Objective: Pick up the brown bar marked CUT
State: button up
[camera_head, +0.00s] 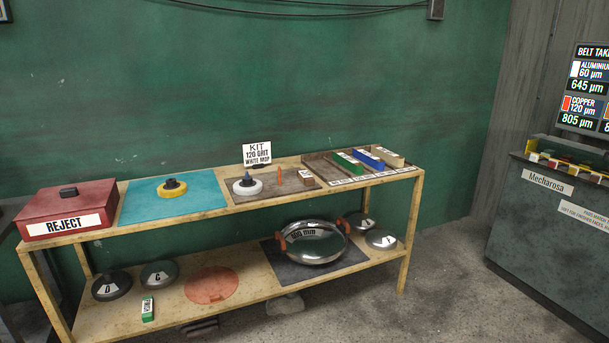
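A small brown bar (306,178) with a pale label lies on the brown kit mat (257,192) on the top shelf of the wooden bench. The lettering on its label is too small to read for certain. An orange upright piece (279,177) stands to its left, and a white disc with a dark hub (247,185) sits further left. My gripper is not in view.
A tray (321,164) right of the mat holds green (347,162), blue (367,157) and tan (388,156) bars. A KIT sign (257,153) stands behind. A red REJECT box (67,214) and a yellow disc (172,189) on a blue mat are left. Floor (440,285) at right is clear.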

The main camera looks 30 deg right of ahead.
aim_at(307, 180)
jog(key=z, duration=0.1)
jog(key=i, duration=1.2)
jog(key=u, duration=0.35)
